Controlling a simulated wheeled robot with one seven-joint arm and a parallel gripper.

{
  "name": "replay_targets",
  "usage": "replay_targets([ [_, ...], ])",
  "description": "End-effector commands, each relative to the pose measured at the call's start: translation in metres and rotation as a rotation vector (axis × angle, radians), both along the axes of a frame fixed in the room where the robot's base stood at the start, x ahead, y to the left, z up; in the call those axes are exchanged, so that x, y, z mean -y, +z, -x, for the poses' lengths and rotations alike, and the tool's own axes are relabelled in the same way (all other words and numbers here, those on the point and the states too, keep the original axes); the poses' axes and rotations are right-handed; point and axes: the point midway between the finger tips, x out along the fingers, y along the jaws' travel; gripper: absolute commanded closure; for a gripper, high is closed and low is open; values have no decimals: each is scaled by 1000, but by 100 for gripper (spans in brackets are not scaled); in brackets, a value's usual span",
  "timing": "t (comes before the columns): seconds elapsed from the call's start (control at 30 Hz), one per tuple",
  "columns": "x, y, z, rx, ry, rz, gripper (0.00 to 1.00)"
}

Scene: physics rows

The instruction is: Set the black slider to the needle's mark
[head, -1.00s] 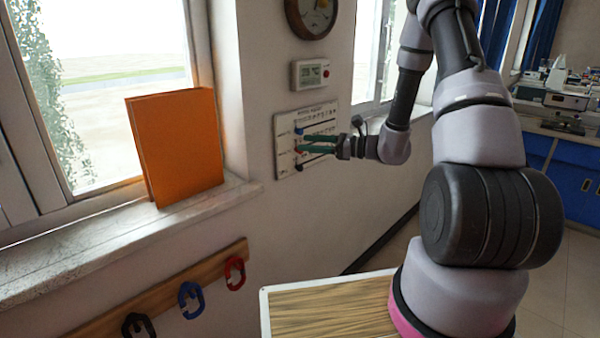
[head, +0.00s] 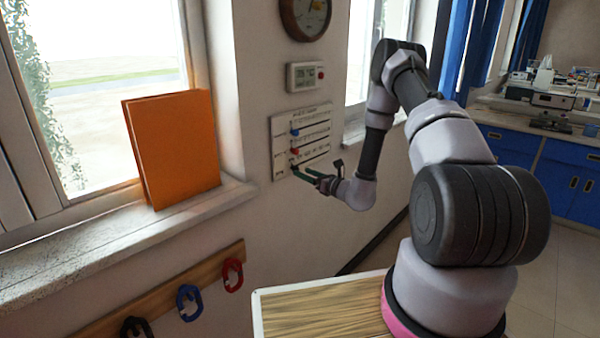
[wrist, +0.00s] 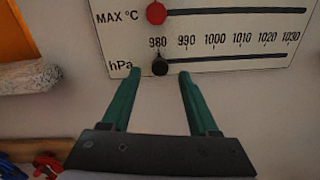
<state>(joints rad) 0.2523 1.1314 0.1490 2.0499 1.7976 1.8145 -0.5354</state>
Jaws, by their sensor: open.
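The black slider (wrist: 160,66) sits at the left end of the bottom slot, marked hPa, by the 980 mark in the wrist view. The slot's scale runs right to 1030. The white slider panel (head: 317,122) hangs on the wall. My gripper (wrist: 161,75) is open, its two green fingers on the left and right of the black slider, their tips level with its lower part. No contact can be made out. In the head view my gripper (head: 296,171) is at the panel's lower left. The round dial (head: 305,16) is above, cut by the frame's top; its reading is too small to tell.
The red slider (wrist: 156,13) is just above on the MAX °C slot. The blue slider (head: 295,132) is higher on the panel. A digital display (head: 305,76) hangs above the panel.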

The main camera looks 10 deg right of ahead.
Motion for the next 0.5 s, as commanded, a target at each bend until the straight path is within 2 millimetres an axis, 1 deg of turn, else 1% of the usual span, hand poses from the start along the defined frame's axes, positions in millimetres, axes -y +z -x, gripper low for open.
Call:
replay_targets([
  [0.03,-5,0,-7,2,1,-1,39],
  [0.1,-10,0,-14,2,2,1,39],
  [0.2,-14,0,-21,1,1,-1,39],
  [0.3,-17,0,-25,0,1,0,39],
  [0.5,-17,0,-25,0,0,0,39],
])
